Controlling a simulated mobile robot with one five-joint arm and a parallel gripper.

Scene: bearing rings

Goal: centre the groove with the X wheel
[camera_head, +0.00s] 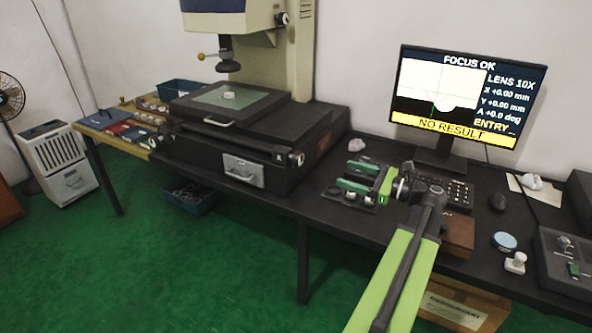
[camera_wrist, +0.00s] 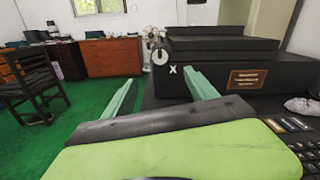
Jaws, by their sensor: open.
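The X wheel (camera_head: 297,158) is a small knob at the right front corner of the dark measuring stage. In the wrist view the X wheel (camera_wrist: 160,57) shows ahead, beside a white X mark. My gripper (camera_head: 343,173) is open and empty, pointing left above the bench, to the right of the wheel and apart from it. In the wrist view its pale green fingers (camera_wrist: 162,78) frame the space below the wheel. A small pale ring (camera_head: 229,96) sits on the stage glass. The monitor (camera_head: 466,100) shows the groove as a white rounded notch near the green crosshair; its exact offset is unclear.
The monitor reads FOCUS OK, LENS 10X, X and Y +0.00 mm, NO RESULT. The lens (camera_head: 228,68) hangs over the stage.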

